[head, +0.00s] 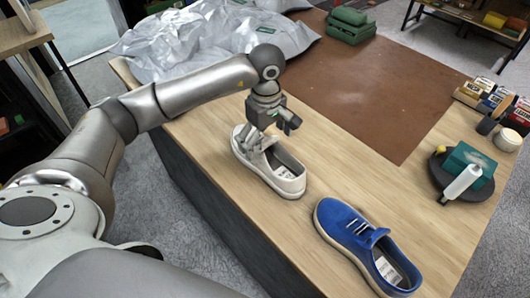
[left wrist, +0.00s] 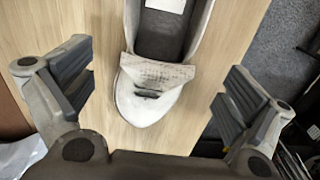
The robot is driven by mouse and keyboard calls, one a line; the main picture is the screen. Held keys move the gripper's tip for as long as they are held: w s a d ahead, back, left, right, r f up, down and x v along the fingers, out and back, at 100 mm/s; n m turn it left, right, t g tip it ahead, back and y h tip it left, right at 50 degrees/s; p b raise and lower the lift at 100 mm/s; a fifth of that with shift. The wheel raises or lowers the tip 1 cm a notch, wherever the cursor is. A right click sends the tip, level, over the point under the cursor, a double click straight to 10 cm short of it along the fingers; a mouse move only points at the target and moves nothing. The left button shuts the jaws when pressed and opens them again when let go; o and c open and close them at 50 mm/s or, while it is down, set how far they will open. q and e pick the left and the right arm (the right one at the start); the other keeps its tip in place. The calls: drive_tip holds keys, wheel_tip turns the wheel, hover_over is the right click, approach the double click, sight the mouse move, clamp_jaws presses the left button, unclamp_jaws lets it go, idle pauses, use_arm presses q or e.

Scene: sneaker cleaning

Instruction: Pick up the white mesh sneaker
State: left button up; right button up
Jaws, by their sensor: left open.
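The white mesh sneaker (head: 277,172) stands upright on the wooden table near its front left edge. In the left wrist view the sneaker (left wrist: 150,100) shows from above, with its toe toward the camera, a greyish tongue and a dark inside. My left gripper (head: 256,143) hangs over the toe end of the sneaker. In the left wrist view its two fingers (left wrist: 155,92) are spread wide, one on each side of the toe, and nothing is between their pads but the view of the shoe. Whether the fingers touch the shoe cannot be told. My right gripper is out of view.
A blue sneaker (head: 362,242) lies to the right at the front edge. A brown mat (head: 375,90) covers the table's middle. A dark tray (head: 447,188) with a bottle and several boxes (head: 490,97) stand right.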

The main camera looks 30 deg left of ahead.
sight(266, 151)
use_arm(q)
drive_tip(key=shift+f, duration=0.35)
drive_tip(key=f+p, duration=0.2)
drive_tip(key=f, duration=0.2)
drive_tip(key=shift+w+a+f+p, duration=0.25)
drive_tip(key=shift+a+f+p, duration=0.15)
drive_tip(key=shift+f, duration=0.25)
drive_tip(key=shift+c, duration=0.7)
drive_tip(key=c, duration=1.2)
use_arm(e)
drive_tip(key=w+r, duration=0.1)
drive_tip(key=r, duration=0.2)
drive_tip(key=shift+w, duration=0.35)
